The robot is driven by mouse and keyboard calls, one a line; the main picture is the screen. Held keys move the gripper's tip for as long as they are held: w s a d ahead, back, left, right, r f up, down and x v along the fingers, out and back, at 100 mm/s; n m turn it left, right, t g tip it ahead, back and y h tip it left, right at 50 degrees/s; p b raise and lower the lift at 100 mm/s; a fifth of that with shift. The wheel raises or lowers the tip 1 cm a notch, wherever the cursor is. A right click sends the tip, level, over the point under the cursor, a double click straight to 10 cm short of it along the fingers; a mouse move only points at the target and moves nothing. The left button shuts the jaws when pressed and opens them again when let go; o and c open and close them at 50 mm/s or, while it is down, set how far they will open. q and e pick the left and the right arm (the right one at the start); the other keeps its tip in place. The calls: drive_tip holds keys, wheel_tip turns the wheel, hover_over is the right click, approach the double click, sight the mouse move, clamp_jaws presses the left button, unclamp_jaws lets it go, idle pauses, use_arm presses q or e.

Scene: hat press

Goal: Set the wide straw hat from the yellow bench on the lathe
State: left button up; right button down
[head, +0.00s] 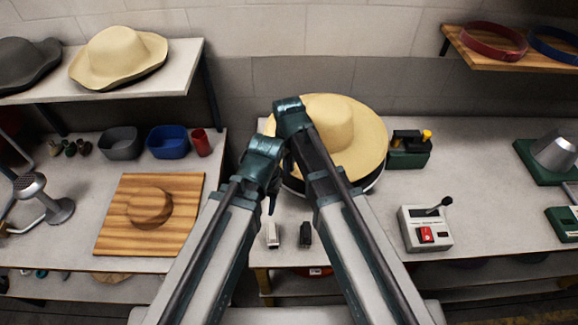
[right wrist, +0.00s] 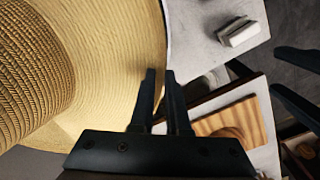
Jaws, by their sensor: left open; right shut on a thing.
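The wide straw hat (head: 345,125), pale yellow with a round crown, is at the middle of the right-hand bench in the head view. Below its front brim a white and dark round edge (head: 374,181) shows; what supports the hat is mostly hidden. My right gripper (head: 290,108) is at the hat's left side, shut on the brim; the hat fills the left of the right wrist view (right wrist: 110,50). My left gripper (head: 268,175) is open and empty, just left of the hat and apart from it; its fingers show at the right of the wrist view (right wrist: 277,72).
A green box with a yellow knob (head: 410,150) stands close right of the hat, with a white control box (head: 426,229) in front. Two small blocks (head: 305,234) lie near the front edge. A wooden board (head: 120,235) lies on the left bench. Another straw hat (head: 118,55) is on the shelf.

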drive_tip(key=shift+f+b, duration=1.35)
drive_tip(key=shift+f, duration=0.25)
drive_tip(key=shift+f+b, duration=0.75)
drive_tip(key=shift+f, duration=0.05)
drive_tip(key=c, duration=0.8)
unclamp_jaws()
drive_tip(key=shift+r, duration=0.15)
wheel_tip(320, 180, up, 14)
drive_tip(key=p, duration=1.4)
drive_tip(key=shift+s+a, duration=0.1)
drive_tip(key=shift+f, duration=0.2)
